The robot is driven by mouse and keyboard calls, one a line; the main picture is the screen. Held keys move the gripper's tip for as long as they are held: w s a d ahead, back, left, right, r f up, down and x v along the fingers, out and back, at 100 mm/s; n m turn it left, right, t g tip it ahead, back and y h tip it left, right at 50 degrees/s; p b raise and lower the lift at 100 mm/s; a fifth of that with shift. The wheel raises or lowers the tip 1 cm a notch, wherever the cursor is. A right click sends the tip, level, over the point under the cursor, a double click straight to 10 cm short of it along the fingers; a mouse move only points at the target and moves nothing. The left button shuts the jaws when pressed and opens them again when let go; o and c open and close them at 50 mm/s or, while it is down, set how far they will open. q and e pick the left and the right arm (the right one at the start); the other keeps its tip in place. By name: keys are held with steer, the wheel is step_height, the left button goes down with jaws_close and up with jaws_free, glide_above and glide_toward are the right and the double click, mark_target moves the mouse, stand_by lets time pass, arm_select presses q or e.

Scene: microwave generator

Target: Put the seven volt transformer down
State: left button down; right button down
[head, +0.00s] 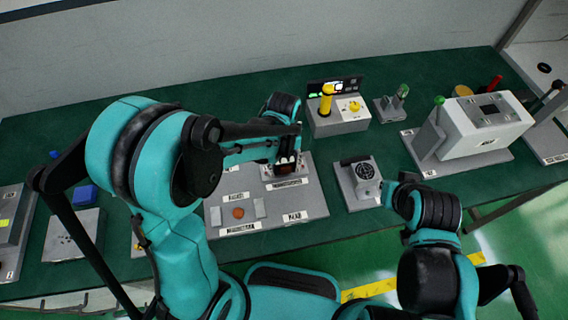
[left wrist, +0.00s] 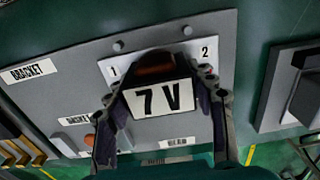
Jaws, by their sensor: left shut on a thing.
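The seven volt transformer (left wrist: 160,98) is a dark block with a white "7 V" label facing the left wrist camera. My left gripper (left wrist: 163,80) is shut on it, one finger on each side. The block is over the white plate (left wrist: 117,68) marked 1 and 2 on a grey board (left wrist: 60,98). I cannot tell whether it touches the plate. In the head view my left gripper (head: 286,158) is above the upper right part of the board (head: 310,205), hiding much of the block. My right gripper's fingers are not clear beside its folded arm.
A large white box (head: 486,125) stands farther right. Bare green table (head: 345,142) shows between them.

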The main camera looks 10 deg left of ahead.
arm_select(q)
steer(key=shift+r, duration=0.1)
steer(key=shift+f, duration=0.2)
steer(key=c, duration=0.6)
jaws_free()
steer(key=shift+r, duration=0.1)
